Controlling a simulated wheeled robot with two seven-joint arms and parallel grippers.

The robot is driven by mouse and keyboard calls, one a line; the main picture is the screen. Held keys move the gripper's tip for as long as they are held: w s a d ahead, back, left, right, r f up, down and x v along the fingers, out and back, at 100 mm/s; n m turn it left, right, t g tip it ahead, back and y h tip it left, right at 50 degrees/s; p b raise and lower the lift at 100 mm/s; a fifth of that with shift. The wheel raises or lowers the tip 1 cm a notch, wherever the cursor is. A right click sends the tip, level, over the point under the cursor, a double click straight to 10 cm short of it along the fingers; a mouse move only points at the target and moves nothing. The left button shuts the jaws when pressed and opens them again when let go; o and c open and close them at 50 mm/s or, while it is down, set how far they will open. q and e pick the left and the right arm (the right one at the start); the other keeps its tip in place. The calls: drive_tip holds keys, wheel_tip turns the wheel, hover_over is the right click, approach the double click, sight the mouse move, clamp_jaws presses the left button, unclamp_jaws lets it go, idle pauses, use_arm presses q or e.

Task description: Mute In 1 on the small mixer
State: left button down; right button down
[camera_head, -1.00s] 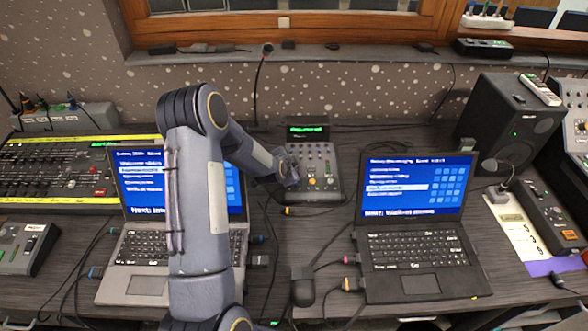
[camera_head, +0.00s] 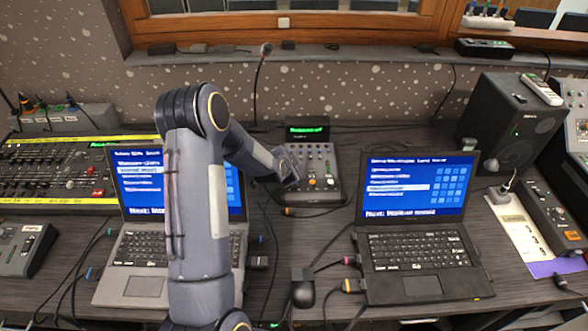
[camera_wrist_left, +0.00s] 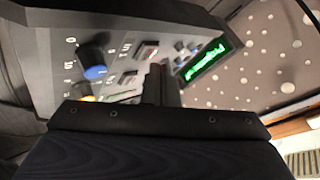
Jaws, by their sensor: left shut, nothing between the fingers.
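The small mixer (camera_head: 318,172) stands on the desk between the two laptops, with a green lit display at its back. My left gripper (camera_head: 291,178) is at the mixer's left side, low over its panel. In the left wrist view, the gripper's fingers (camera_wrist_left: 162,84) are shut with nothing between them, close to the mixer panel (camera_wrist_left: 60,50). Buttons with reddish tops (camera_wrist_left: 147,50), a blue-tipped knob (camera_wrist_left: 95,62) and the green display (camera_wrist_left: 203,58) show around them. I cannot tell whether the fingertips touch a button. My right gripper is not in view.
An open laptop (camera_head: 140,245) stands left, partly behind my left arm, and another (camera_head: 415,250) stands right. A gooseneck microphone (camera_head: 260,85) rises behind the mixer. A larger mixer (camera_head: 55,170) is far left, a speaker (camera_head: 510,120) far right. Cables lie in front.

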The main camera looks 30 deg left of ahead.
use_arm(q)
drive_tip(key=shift+r, duration=0.1)
drive_tip(key=r+p, duration=0.1)
drive_tip(key=r, duration=0.3)
drive_tip(key=r+p, duration=0.1)
drive_tip(key=shift+s+d+r+p, duration=0.15)
drive_tip(key=shift+s+r+p, duration=0.15)
drive_tip(key=shift+r+p, duration=0.1)
idle(0.3)
